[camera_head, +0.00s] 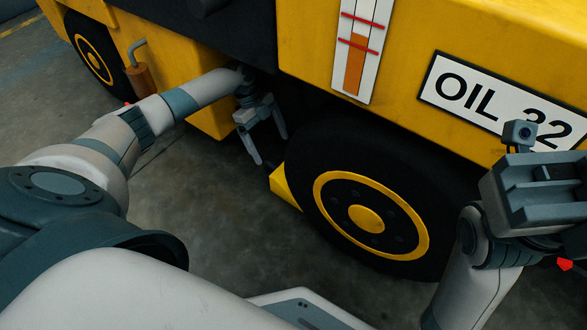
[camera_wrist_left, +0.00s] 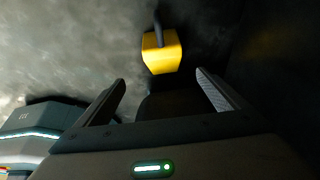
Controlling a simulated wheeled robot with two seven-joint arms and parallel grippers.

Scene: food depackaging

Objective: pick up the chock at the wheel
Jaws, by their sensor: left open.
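The yellow chock (camera_head: 284,188) is on the floor against the left side of the black front wheel (camera_head: 365,215). In the left wrist view the chock (camera_wrist_left: 162,55) lies beyond the fingertips, roughly midway between them, with a dark handle (camera_wrist_left: 158,28) on it. My left gripper (camera_head: 271,150) is open and empty, just above and behind the chock in the head view. It also shows in the left wrist view (camera_wrist_left: 160,80), its two fingers spread and apart from the chock. My right gripper's housing (camera_head: 535,195) is at the right; its fingers cannot be made out.
The yellow vehicle body (camera_head: 410,130) overhangs the wheel, with an OIL 32 sign (camera_head: 490,100) and a level gauge (camera_head: 357,50). A second wheel (camera_head: 95,55) and an orange cylinder with a grey pipe (camera_head: 141,80) are at the upper left. Concrete floor (camera_head: 220,210) left of the chock is clear.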

